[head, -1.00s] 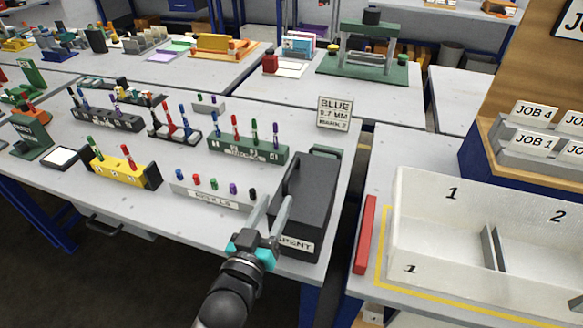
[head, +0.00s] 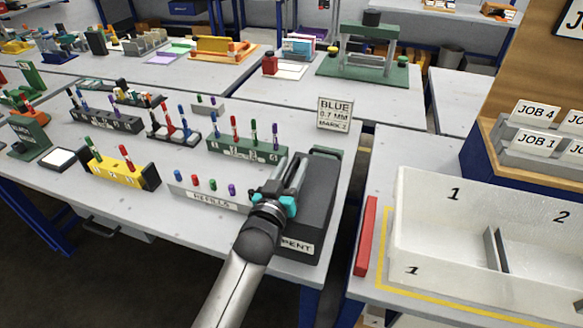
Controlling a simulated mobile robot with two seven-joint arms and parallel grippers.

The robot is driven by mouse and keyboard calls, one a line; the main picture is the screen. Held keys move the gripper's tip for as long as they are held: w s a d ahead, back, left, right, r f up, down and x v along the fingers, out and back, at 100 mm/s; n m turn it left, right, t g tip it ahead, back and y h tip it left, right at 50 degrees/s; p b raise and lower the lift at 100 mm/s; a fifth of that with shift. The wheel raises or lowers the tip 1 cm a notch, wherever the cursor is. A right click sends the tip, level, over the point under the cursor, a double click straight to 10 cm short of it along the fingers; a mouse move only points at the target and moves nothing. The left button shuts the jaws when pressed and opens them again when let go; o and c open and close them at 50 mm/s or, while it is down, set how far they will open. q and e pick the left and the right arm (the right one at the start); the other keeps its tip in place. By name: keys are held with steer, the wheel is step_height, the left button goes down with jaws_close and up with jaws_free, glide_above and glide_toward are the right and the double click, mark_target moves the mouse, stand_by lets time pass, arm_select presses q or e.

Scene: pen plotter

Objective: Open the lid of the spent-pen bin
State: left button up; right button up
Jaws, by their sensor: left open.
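The spent-pen bin (head: 318,205) is a dark grey box near the front right corner of the bench, with a white label ending in "PENT" on its front. Its lid looks shut. A green part (head: 328,152) shows at its back edge. My left gripper (head: 296,167) is open and empty, its fingers pointing away from me over the left side of the bin's top. I cannot tell whether the fingers touch the lid. My arm and gripper hide the bin's left side and part of its front. My right gripper is out of view.
A refill rack (head: 205,192) stands left of the bin, and a green pen rack (head: 247,147) behind it. A "BLUE 0.7 MM" sign (head: 335,113) stands at the back. To the right, across a gap, are a red bar (head: 366,235) and a white divided tray (head: 440,235).

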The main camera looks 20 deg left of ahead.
arm_select(q)
jaws_close()
stand_by(0.3)
stand_by(1.1)
